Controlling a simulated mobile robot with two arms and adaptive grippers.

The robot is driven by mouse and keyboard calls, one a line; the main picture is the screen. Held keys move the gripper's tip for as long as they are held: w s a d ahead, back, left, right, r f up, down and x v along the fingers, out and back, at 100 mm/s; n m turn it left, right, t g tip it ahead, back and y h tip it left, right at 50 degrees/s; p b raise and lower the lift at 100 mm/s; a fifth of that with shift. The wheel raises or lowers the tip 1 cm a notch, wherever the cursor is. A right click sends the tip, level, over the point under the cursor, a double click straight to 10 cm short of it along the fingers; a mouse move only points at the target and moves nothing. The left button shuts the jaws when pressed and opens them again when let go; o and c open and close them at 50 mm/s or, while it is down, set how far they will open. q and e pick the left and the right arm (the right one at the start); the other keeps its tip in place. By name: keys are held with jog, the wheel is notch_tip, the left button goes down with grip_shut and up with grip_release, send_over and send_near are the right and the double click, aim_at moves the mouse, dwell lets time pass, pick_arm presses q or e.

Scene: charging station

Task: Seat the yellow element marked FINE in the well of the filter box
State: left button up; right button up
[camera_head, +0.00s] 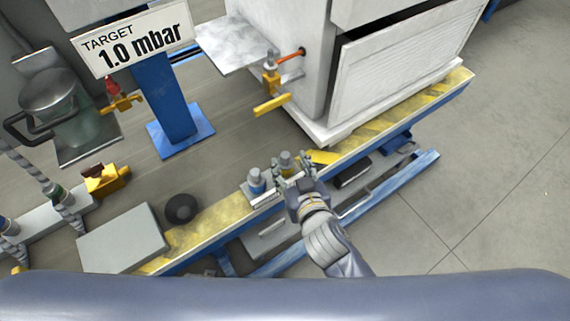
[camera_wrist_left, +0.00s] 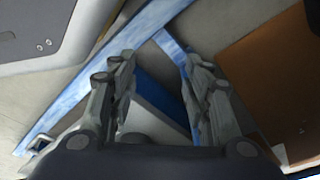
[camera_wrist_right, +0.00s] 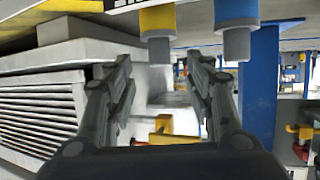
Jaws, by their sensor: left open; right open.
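A small yellow element (camera_head: 285,159) with a grey top stands on the bench beside a blue one (camera_head: 256,180). In the right wrist view, which looks upside down, the yellow element (camera_wrist_right: 158,22) and blue element (camera_wrist_right: 236,28) show at the top. No FINE marking is readable. My right gripper (camera_head: 293,181) is close to the elements, open and empty; its fingers are spread in the right wrist view (camera_wrist_right: 160,75), apart from the yellow element. My left gripper (camera_wrist_left: 158,62) is open and empty, outside the head view. I cannot pick out the filter box's well for sure.
A white louvred cabinet (camera_head: 400,70) stands behind, with a yellow-handled valve (camera_head: 271,85) at its side. A flat yellow piece (camera_head: 322,157) lies by the right gripper. A black ball (camera_head: 181,208) and grey box (camera_head: 122,240) are left. A blue post (camera_head: 168,95) stands behind.

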aim_at(287, 159)
jog(key=shift+w+a+f, duration=0.15)
jog(key=shift+w+f, duration=0.05)
jog(key=shift+w, duration=0.3)
jog(key=shift+b+x, duration=0.4)
jog(key=shift+x, duration=1.95)
pick_arm(q)
jog(key=shift+w+d+r, duration=0.1)
jog(key=shift+w+r, duration=0.3)
jog(key=shift+r, duration=0.2)
jog(key=shift+w+r, duration=0.4)
jog(key=shift+r, duration=0.2)
pick_arm(e)
grip_shut()
